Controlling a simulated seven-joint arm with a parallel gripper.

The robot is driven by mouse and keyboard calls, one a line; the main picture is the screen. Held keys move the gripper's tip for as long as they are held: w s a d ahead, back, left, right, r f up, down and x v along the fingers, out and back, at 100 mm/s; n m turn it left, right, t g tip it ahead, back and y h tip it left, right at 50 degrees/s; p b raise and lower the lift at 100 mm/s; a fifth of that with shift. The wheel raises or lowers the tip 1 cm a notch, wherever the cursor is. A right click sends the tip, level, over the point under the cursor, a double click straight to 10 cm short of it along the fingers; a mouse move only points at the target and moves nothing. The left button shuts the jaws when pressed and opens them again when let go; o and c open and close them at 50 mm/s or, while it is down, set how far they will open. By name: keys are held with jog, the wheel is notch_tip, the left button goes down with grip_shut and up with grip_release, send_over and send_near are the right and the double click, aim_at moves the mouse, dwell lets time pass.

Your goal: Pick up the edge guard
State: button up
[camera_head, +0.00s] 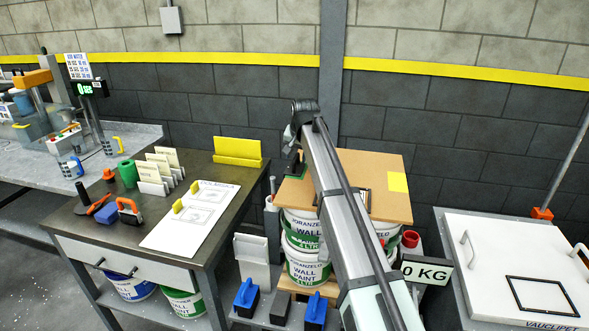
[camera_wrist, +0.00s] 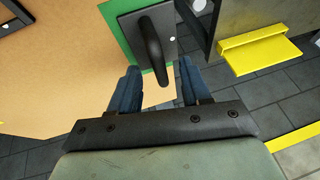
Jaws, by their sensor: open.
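A dark flat plate with an arched black handle, which I take to be the edge guard (camera_wrist: 152,45), lies on a green patch (camera_wrist: 112,30) at the corner of the tan board (camera_wrist: 65,75). My gripper (camera_wrist: 158,72) is open and empty, its two blue fingers spread on either side of the handle's near end. I see no clear contact between fingers and handle. In the head view, the tan board (camera_head: 372,165) lies on stacked paint pails (camera_head: 303,262), and my arm hides part of it. The small dark shapes at its left corner are hard to tell apart there.
A workbench (camera_head: 225,185) stands left of the pails, with a yellow angled piece (camera_head: 237,150), cards (camera_head: 165,165) and hand tools. A yellow square (camera_head: 397,182) lies on the board's right. A white-topped scale (camera_head: 520,250) stands at the right.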

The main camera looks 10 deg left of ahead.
jog(key=shift+x, duration=1.15)
grip_shut()
